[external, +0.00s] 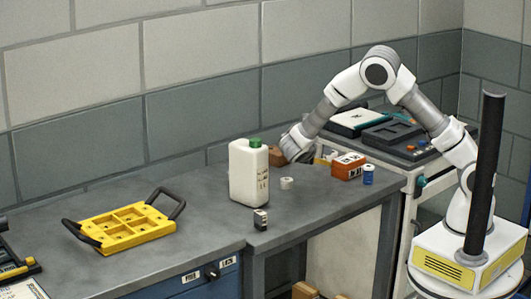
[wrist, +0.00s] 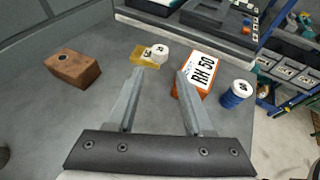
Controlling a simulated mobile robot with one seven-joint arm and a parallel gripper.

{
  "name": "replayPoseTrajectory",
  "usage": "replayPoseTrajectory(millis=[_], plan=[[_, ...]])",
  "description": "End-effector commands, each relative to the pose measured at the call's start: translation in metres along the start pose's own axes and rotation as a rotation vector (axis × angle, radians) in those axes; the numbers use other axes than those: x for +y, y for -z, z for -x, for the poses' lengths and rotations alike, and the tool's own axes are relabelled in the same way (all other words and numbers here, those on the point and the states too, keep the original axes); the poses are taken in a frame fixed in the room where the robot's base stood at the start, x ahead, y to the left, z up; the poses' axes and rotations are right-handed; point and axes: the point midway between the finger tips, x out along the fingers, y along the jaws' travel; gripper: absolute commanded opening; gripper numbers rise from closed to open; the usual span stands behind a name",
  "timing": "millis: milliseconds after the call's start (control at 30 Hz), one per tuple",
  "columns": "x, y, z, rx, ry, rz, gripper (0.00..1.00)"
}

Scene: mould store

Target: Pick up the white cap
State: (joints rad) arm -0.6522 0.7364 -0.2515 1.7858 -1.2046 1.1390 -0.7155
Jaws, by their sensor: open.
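A small white cylinder (external: 287,183), looking like the white cap, stands on the grey worktop to the right of a white jug. I cannot make it out in the wrist view. Another small white round piece (wrist: 160,52) with dark marks lies against a yellow piece (wrist: 143,60), ahead of my gripper in the wrist view; I cannot tell which white piece is the cap. My gripper (wrist: 155,88) is open and empty, its fingers pointing toward the gap between the yellow piece and an orange box. In the external view its fingertips are hard to make out.
The orange box (wrist: 201,70) and a blue cylinder (wrist: 236,95) stand to the right. A brown block (wrist: 73,68) is at the left. The white jug (external: 248,173) and a small dark-and-white box (external: 261,220) stand near the cylinder. A yellow tray (external: 126,238) lies farther left.

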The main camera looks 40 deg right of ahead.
Motion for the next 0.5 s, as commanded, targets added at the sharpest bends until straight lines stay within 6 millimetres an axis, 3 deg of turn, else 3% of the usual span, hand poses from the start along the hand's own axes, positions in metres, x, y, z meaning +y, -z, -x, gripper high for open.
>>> replayPoseTrajectory(millis=[200,333,500], plan=[[-0.001,0.001,-0.049,0.001,0.003,0.000,0.51],[-0.001,0.001,-0.067,0.002,0.002,-0.001,0.51],[0.000,0.000,-0.075,0.001,0.001,-0.002,0.51]])
